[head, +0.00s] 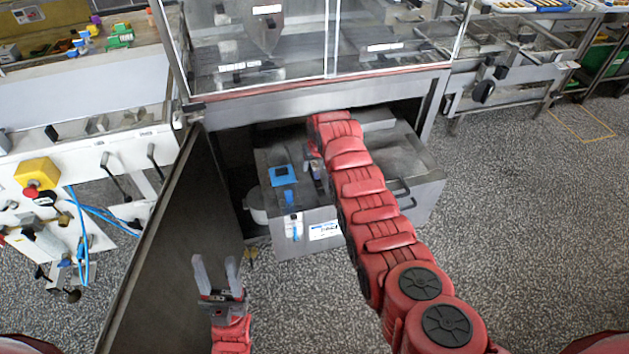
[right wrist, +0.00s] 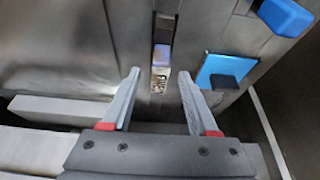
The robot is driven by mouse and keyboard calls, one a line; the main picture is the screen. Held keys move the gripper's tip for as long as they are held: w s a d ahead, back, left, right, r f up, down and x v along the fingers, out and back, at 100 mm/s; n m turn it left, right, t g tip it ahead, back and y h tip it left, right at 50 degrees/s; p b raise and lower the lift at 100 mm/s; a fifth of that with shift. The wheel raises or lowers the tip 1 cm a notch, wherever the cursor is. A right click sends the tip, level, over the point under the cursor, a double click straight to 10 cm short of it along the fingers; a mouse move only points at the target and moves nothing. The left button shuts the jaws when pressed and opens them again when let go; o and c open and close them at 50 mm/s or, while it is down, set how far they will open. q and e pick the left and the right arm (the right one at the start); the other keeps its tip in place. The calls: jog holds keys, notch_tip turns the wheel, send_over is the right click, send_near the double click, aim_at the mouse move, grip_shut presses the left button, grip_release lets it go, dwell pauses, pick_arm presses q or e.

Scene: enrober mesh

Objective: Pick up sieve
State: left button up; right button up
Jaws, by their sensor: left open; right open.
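No clear mesh shows, so I cannot tell which part is the sieve. A grey metal tank unit (head: 415,165) sits partly pulled out of the open cabinet under the machine. A blue square piece with a dark centre (head: 281,176) is on its top left; it also shows in the right wrist view (right wrist: 212,65). My right gripper (right wrist: 158,73) is open over the tank top, right of the blue piece in the head view. A narrow labelled strip (right wrist: 160,72) lies between its fingertips, with no visible grip. My left gripper (head: 217,272) is open and empty over the floor.
The open cabinet door (head: 160,245) stands left of the tank, close to my left gripper. A black handle (head: 404,192) is on the tank's right side. A white control panel (head: 75,190) with blue hoses stands at left. Floor at right is clear.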

jog(key=shift+x, duration=0.85)
jog(key=shift+c, duration=0.3)
grip_shut()
